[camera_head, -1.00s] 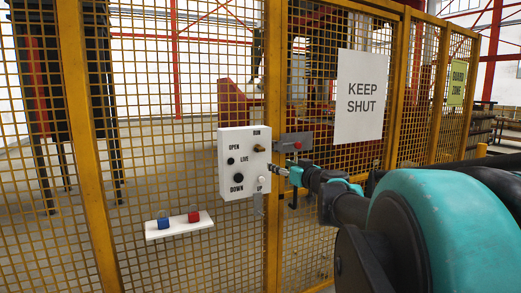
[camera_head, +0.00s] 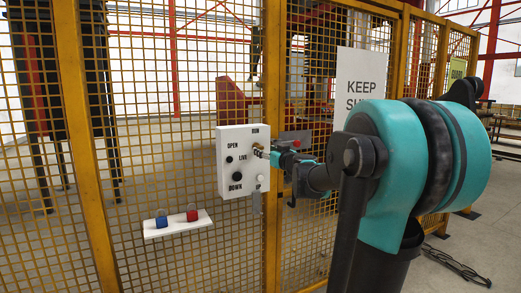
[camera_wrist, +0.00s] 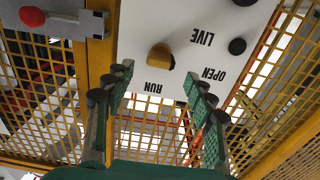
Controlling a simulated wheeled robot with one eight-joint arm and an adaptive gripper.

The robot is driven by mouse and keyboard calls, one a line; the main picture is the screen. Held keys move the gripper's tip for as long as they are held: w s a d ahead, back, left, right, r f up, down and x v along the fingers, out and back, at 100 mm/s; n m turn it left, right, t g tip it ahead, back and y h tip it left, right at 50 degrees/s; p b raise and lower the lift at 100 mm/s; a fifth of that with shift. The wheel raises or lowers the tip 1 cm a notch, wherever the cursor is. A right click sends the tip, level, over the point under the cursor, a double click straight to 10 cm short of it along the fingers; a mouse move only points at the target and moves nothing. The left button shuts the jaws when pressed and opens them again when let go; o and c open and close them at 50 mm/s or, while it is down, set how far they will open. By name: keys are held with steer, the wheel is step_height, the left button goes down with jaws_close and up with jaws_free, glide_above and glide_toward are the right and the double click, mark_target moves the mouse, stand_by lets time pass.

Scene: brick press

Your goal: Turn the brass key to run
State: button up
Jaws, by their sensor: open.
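The brass key (camera_wrist: 160,57) sticks out of the white control panel (camera_head: 229,178) near the word RUN, which reads upside down in the wrist view. My gripper (camera_wrist: 160,80) is open and empty, with its fingertips on either side of the key's line and the key a little beyond them. I cannot tell whether they touch it.
A grey latch with a red knob (camera_wrist: 32,16) is beside the panel on the gate post. A small shelf (camera_head: 177,228) holds a blue padlock (camera_head: 161,220) and a red padlock (camera_head: 192,214). Yellow mesh fencing surrounds the panel. A KEEP SHUT sign (camera_head: 358,72) hangs right.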

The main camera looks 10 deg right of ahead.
mark_target(260, 148)
steer(key=shift+x, duration=2.4)
steer(key=shift+c, duration=0.3)
steer(key=c, duration=1.1)
